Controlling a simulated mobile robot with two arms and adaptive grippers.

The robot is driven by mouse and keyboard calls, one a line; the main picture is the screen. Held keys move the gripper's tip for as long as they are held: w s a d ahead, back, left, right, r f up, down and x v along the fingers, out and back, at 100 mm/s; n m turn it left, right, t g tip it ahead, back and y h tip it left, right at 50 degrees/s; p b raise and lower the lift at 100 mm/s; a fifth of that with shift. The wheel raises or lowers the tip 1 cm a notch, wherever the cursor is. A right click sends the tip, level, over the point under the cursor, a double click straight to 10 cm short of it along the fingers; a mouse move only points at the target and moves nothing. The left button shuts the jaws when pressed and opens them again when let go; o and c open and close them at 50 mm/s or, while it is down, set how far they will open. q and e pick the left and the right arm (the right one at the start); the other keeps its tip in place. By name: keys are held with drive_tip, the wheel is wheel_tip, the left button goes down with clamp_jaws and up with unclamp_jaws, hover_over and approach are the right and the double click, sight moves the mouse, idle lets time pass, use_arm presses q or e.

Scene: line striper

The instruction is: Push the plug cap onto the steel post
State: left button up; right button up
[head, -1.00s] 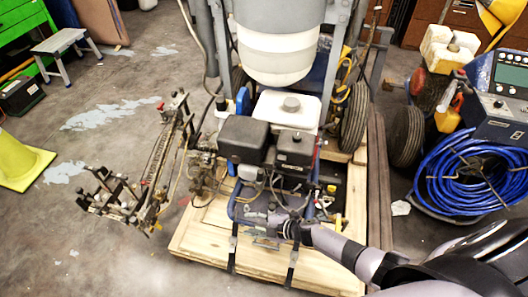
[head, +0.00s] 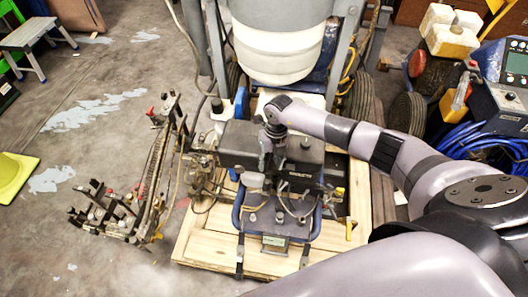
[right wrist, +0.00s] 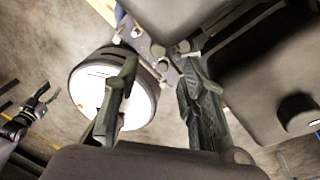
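My right gripper (head: 262,172) hangs down over the small engine on the line striper, between its dark boxes. In the right wrist view the two fingers of the right gripper (right wrist: 160,76) stand apart, with metal engine parts (right wrist: 165,58) beyond the gap. Nothing shows gripped between them. I cannot make out the plug cap or the steel post for certain; the gripper and engine parts may hide them. My left gripper is not in view.
A round part with a white face (right wrist: 142,105) lies behind the left finger. Dark engine housings (right wrist: 255,75) crowd the right side. The blue frame (head: 278,236) stands on a wooden pallet (head: 200,248).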

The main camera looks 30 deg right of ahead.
sight(267, 182)
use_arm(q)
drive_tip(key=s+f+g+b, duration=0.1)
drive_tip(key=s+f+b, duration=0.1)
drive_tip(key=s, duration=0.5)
use_arm(e)
drive_tip(key=shift+s+a+f, duration=0.1)
drive_tip(key=shift+s+f, duration=0.15)
drive_tip(key=shift+f, duration=0.3)
drive_tip(key=shift+s+a+f, duration=0.1)
drive_tip(key=shift+s+f, duration=0.15)
drive_tip(key=shift+f, duration=0.25)
drive_tip(key=f+b, duration=0.1)
drive_tip(key=f, duration=0.1)
drive_tip(key=f+b, duration=0.3)
drive_tip(key=f, duration=0.1)
drive_tip(key=shift+a+b, duration=0.3)
drive_tip(key=shift+a+f+b, duration=0.15)
drive_tip(key=shift+f+b, duration=0.3)
drive_tip(key=shift+f, duration=0.3)
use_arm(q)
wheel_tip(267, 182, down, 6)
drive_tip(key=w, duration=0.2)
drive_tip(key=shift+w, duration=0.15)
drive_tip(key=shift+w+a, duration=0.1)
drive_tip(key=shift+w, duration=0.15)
use_arm(e)
drive_tip(key=shift+c, duration=0.3)
